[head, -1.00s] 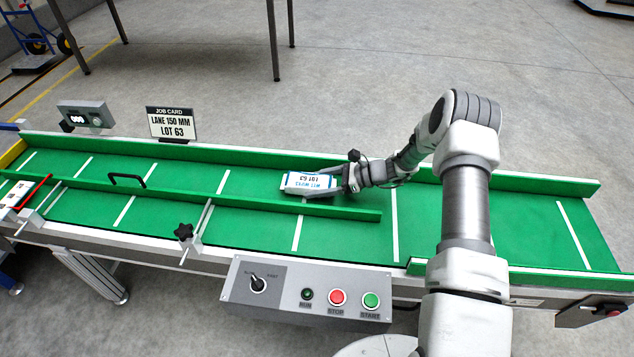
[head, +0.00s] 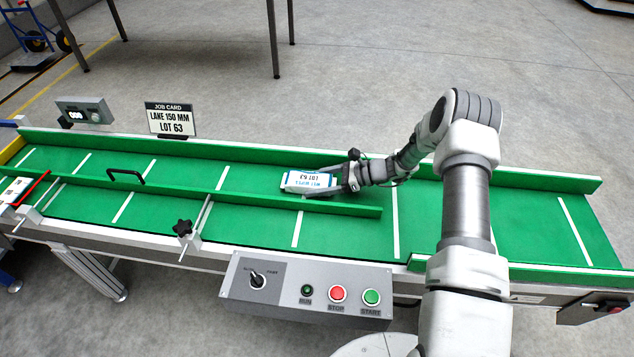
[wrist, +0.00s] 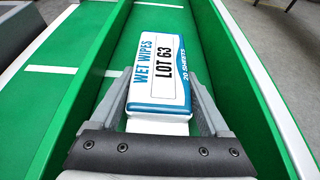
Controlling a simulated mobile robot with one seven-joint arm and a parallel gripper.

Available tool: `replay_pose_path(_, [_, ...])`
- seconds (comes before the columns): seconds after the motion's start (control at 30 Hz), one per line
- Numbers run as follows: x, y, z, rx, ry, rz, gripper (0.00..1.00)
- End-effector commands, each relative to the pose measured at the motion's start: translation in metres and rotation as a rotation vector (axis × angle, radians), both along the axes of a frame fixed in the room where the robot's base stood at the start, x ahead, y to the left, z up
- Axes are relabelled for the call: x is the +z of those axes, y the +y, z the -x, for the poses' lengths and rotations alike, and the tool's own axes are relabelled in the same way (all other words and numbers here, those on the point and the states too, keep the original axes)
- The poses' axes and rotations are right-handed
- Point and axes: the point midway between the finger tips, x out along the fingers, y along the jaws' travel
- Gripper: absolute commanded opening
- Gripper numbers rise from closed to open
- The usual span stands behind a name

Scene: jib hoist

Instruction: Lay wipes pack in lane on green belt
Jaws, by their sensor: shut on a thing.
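The wipes pack (head: 312,181) is white and blue and lies flat, label up, in the lane between the far green rail and the movable green guide. In the wrist view the pack (wrist: 160,65) reads "WET WIPES, LOT 63, 20 SHEETS". My gripper (head: 335,183) has its fingers on either side of the pack's near end; in the wrist view the gripper (wrist: 160,112) is shut on it. The green belt (head: 255,183) shows beneath and around the pack. Whether the pack's underside touches the belt cannot be told.
The green guide rail (head: 250,197) with a black handle runs along the belt in front of the pack. The far rail (head: 230,149) bounds the lane behind. A job card (head: 171,120) reads "LANE 150 MM, LOT 63". A control box (head: 308,287) is at the front. The lane left of the pack is clear.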

Motion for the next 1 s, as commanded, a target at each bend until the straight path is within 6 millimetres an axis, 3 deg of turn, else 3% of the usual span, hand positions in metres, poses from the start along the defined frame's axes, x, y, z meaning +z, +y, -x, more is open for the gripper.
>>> replay_pose_path(0.13, [-0.002,0.000,0.000,0.000,0.000,-0.001,0.21])
replay_pose_path(0.17, [-0.002,0.000,0.000,0.000,0.000,-0.001,0.81])
replay_pose_path(0.27, [-0.002,0.000,0.000,0.000,0.000,0.000,0.99])
replay_pose_path(0.53, [-0.001,-0.001,0.000,-0.001,0.000,0.000,1.00])
replay_pose_path(0.67, [0.005,-0.012,0.001,-0.003,0.000,0.000,1.00])
replay_pose_path(1.0, [0.036,-0.082,0.015,-0.005,-0.001,0.000,1.00])
